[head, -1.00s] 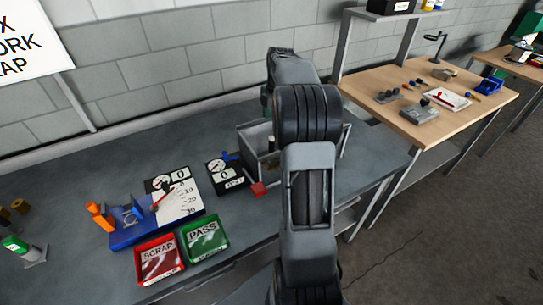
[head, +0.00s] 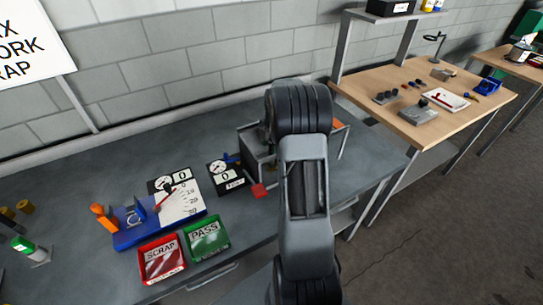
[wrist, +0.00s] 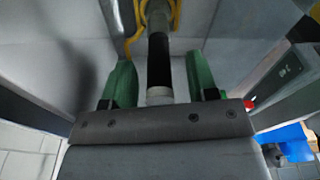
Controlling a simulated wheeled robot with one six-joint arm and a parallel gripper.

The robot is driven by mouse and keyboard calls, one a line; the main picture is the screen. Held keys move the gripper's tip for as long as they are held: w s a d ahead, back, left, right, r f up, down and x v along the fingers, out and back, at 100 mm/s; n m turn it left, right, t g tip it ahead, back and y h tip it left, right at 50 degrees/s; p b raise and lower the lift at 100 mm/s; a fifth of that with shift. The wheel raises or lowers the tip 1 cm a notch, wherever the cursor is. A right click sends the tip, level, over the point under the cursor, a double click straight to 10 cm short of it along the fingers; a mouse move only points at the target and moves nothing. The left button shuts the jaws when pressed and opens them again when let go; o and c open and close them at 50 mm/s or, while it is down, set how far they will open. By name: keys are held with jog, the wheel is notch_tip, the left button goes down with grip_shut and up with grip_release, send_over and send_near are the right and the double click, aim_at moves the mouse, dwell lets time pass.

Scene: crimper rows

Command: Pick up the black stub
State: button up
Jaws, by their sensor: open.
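The black stub (wrist: 158,62) shows in the wrist view as an upright-looking cylinder with a black band and a pale lower end. It lies between the two green fingers of my gripper (wrist: 161,80). The gripper is open, with a gap on each side of the stub. The stub's pale end runs down behind the gripper's grey front edge. In the head view my arm hides the gripper and the stub. The grey bin (head: 258,145) there is partly behind my arm, and grey walls surround the fingers in the wrist view.
A yellow cord-like thing (wrist: 133,35) is close beside the stub. On the bench stand a dial gauge box (head: 226,177), a blue fixture (head: 145,232), a red SCRAP tray (head: 162,279) and a green PASS tray (head: 206,253). A wooden table (head: 380,80) is at right.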

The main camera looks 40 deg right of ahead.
jog(key=shift+f, duration=0.1)
grip_shut()
dwell(0.5)
